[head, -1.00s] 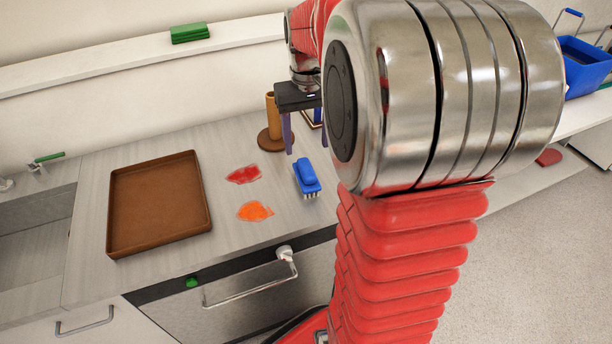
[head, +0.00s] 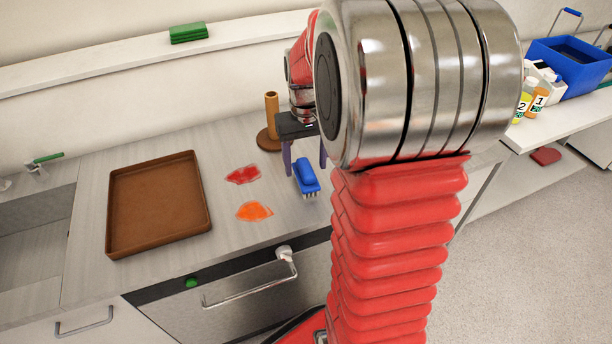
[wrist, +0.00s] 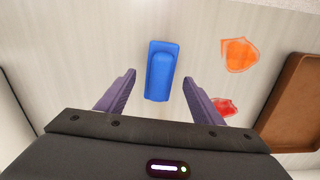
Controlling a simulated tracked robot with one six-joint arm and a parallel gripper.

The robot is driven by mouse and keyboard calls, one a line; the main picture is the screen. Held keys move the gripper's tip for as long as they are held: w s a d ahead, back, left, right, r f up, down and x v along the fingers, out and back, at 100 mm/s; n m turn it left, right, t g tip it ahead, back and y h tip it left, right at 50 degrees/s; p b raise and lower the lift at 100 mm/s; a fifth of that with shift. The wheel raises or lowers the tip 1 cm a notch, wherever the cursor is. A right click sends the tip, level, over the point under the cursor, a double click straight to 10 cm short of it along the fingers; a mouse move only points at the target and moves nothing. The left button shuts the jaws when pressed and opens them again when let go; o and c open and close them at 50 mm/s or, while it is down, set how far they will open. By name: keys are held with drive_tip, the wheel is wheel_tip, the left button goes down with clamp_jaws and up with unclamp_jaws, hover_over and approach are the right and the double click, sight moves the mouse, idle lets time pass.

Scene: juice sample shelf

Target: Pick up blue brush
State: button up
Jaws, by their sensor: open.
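The blue brush (head: 306,177) lies bristles down on the grey counter, right of the red and orange spills. In the wrist view the brush (wrist: 160,72) lies ahead of my gripper, between the lines of its two fingers. My gripper (head: 305,160) is open and empty, with its purple fingers pointing down just behind the brush in the head view. In the wrist view the open fingers of my gripper (wrist: 158,88) stand on either side of the brush's near end. I cannot tell how high the fingertips are above the counter.
A red spill (head: 243,174) and an orange spill (head: 254,211) lie left of the brush. A brown tray (head: 160,252) is further left. A brown upright holder (head: 271,115) stands behind the gripper. Several bottles (head: 538,102) and a blue bin (head: 572,75) are at the right.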

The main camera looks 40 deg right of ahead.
drive_tip(key=shift+f, duration=1.3)
drive_tip(key=shift+c, duration=0.5)
drive_tip(key=c, duration=1.1)
